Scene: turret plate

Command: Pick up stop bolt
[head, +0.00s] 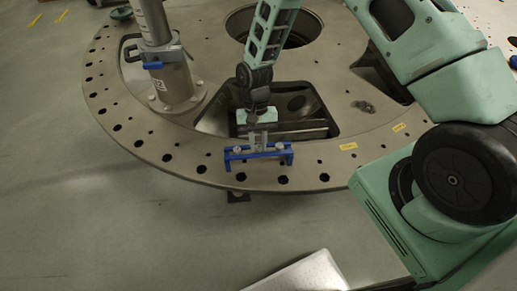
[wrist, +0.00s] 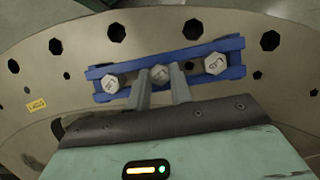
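A blue holder (wrist: 105,85) carries three grey hex-headed bolts in a row. In the wrist view these are the left bolt (wrist: 111,84), the middle stop bolt (wrist: 159,74) and the right bolt (wrist: 214,63). The bolt's shank is hidden. In the head view the blue holder (head: 235,156) sits on the plate's near rim, with my gripper (head: 262,145) right above its middle.
The round turret plate (head: 330,165) has holes along its rim and large cut-outs. A metal post (head: 172,85) with a blue-handled clamp stands at the left. A loose dark part (head: 364,106) lies at the right. Open floor (head: 120,220) lies in front.

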